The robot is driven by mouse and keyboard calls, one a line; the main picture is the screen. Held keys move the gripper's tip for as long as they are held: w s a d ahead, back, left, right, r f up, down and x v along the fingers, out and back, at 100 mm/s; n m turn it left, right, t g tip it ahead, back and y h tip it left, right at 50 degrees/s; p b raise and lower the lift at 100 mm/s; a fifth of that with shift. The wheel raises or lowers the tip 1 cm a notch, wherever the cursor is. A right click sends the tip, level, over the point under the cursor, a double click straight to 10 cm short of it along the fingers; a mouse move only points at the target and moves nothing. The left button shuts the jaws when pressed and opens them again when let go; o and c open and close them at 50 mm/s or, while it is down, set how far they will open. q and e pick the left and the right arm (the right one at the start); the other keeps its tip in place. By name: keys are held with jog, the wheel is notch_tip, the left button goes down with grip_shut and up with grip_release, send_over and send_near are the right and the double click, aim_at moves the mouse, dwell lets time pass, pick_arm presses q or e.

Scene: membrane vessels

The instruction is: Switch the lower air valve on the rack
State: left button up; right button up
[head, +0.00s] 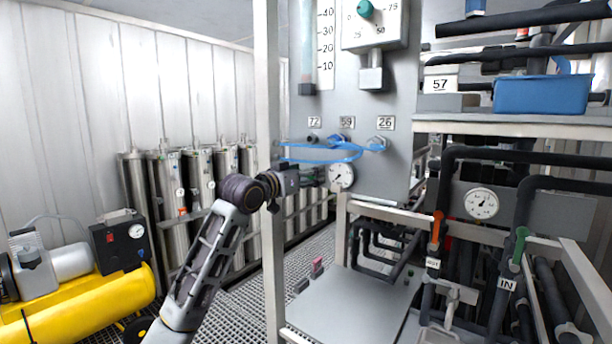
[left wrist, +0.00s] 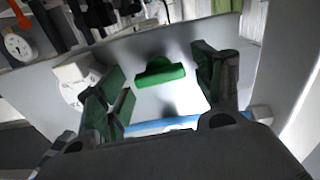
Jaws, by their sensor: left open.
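A green valve handle (left wrist: 160,73) on the pale panel of the rack shows in the left wrist view, between my open fingers. My left gripper (head: 308,177) is at the lower left of the grey panel (head: 390,95), beside a round gauge (head: 341,175) and just below the blue hoses (head: 325,152). In the left wrist view my gripper's fingers (left wrist: 164,82) stand on either side of the handle; I cannot tell whether they touch it. In the head view my gripper hides this handle. My right gripper is not in view.
A green knob (head: 366,9) on a dial box is higher on the panel. Red (head: 437,227) and green (head: 519,245) pipe handles are at the right. A white post (head: 268,130) stands beside my gripper. A white block (left wrist: 76,78) is close to my finger in the left wrist view.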

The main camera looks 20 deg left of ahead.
pick_arm(q)
jog(key=shift+c, duration=0.3)
jog(key=c, duration=1)
jog(key=shift+o, duration=0.2)
